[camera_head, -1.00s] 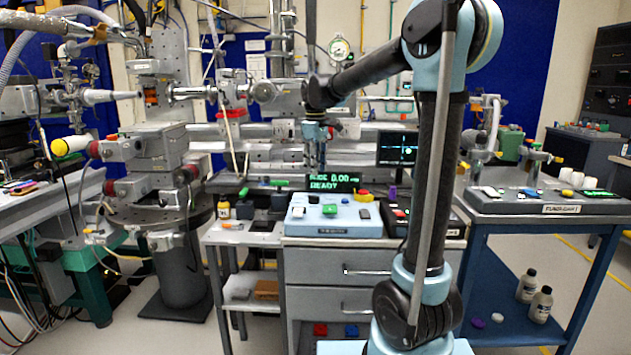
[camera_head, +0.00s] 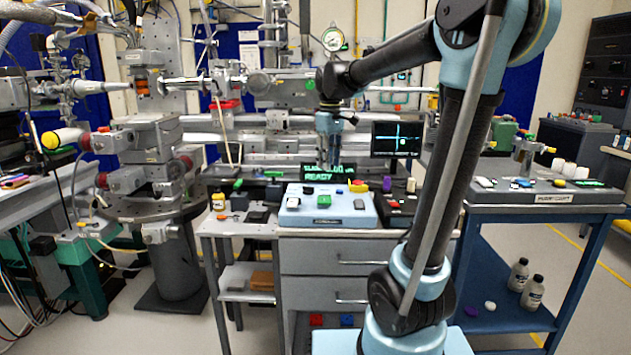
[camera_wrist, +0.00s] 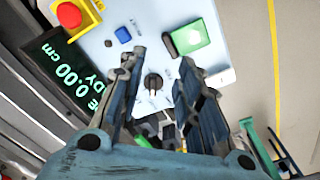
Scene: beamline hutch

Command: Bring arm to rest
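My gripper (camera_head: 328,128) hangs pointing down above the light blue control box (camera_head: 304,217) on the bench, near the display that reads READY. In the wrist view my gripper (camera_wrist: 160,65) has its two fingers apart with nothing between them. Beyond the fingertips lie the control box (camera_wrist: 217,72), its black knob (camera_wrist: 153,82), a green button (camera_wrist: 192,38) and a blue button (camera_wrist: 123,34). My arm rises at the right of the head view and bends over to the left toward the bench.
Behind the gripper stand beamline parts (camera_head: 285,120) and a monitor (camera_head: 397,139). A blue-framed cart (camera_head: 500,217) with bottles (camera_head: 532,292) below stands at the right.

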